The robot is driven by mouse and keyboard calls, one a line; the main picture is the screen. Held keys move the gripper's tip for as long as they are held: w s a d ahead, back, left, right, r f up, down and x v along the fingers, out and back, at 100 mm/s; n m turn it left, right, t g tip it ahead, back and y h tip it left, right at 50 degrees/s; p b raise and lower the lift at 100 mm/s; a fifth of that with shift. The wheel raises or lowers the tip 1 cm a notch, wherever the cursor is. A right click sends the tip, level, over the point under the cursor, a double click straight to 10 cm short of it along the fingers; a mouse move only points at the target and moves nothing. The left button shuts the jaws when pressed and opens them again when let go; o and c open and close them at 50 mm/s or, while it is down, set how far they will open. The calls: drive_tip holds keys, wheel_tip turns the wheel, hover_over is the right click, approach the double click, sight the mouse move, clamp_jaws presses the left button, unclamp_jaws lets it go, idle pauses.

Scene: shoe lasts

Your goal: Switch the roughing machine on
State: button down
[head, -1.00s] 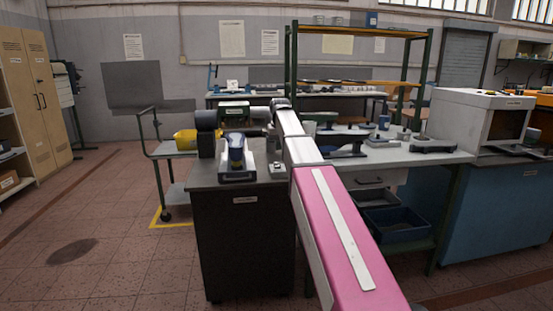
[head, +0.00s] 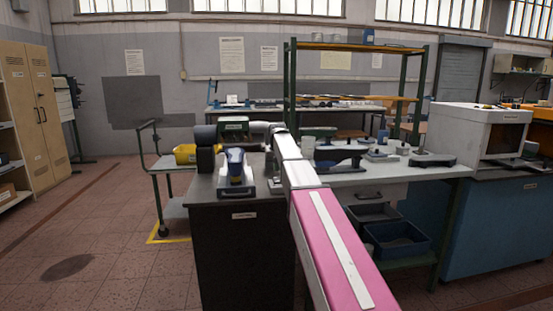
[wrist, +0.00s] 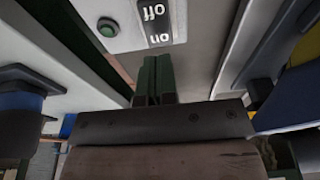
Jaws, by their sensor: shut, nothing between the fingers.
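In the wrist view, a light panel (wrist: 125,35) has a round green button (wrist: 107,27) and a dark switch plate (wrist: 155,20) marked "on" and "off", which reads upside down. My gripper (wrist: 154,75) is shut and empty, its green fingers pointing up the picture towards the panel, below the switch plate. I cannot tell whether the fingertips touch it. In the head view my gripper is not clear behind my arm.
A workbench (head: 400,170) with shoe lasts and blue bins (head: 398,240) stands to the right, beside a white box machine (head: 480,130). The left floor is clear.

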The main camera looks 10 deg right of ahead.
sight(276, 178)
drive_tip(key=shift+w+f, duration=0.2)
drive_tip(key=shift+f, duration=0.7)
drive_tip(key=shift+w+f, duration=0.15)
drive_tip(key=shift+f, duration=0.7)
